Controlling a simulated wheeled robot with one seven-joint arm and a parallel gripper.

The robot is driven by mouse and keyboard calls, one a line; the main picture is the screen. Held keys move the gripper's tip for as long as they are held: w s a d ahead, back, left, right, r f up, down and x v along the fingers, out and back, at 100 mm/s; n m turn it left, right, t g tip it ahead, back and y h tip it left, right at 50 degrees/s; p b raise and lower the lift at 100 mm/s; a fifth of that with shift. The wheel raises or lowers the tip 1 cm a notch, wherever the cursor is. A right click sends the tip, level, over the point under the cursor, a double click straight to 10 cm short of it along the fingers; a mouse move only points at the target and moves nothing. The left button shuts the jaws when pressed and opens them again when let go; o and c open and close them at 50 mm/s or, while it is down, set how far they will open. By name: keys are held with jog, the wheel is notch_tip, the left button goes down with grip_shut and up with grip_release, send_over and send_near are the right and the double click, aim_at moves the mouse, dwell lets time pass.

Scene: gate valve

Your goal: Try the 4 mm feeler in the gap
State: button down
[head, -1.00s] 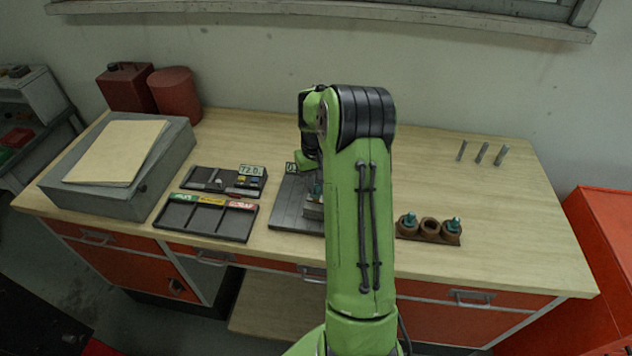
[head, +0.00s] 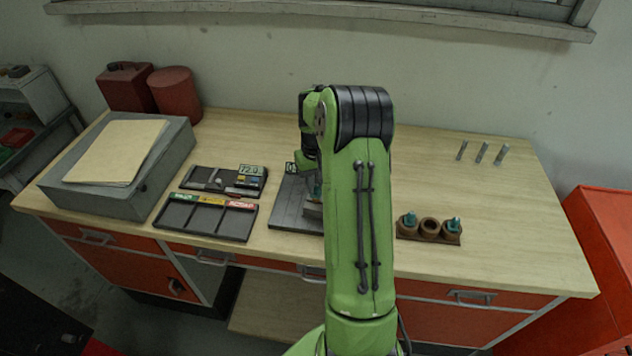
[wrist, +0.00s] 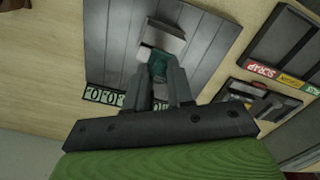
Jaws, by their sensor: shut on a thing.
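My gripper (wrist: 160,85) is shut on a teal-handled piece (wrist: 158,64), which looks like a feeler; its size cannot be read. It is over a grey slatted plate (wrist: 205,45), beside a light grey block (wrist: 162,38) on that plate. The feeler's tip and the gap are hidden, so I cannot tell whether it is in the gap. In the head view my arm covers most of the gripper and part of the plate (head: 288,205). Two other teal-topped pieces stand in a brown rack (head: 430,229) to the right, whose middle holder is empty.
A tray (head: 205,218) with green, yellow and red labels lies left of the plate, with a smaller dark tray (head: 205,180) behind it. A grey case (head: 125,190) is at far left. Several metal pins (head: 481,152) stand at back right. The bench's right side is mostly clear.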

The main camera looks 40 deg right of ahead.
jog(key=shift+f+b, duration=1.1)
jog(key=shift+f, duration=0.45)
dwell(0.9)
jog(key=shift+r, duration=0.15)
dwell(0.6)
jog(key=shift+r+p, duration=3.55)
jog(key=shift+r, duration=1)
jog(key=shift+f, duration=0.15)
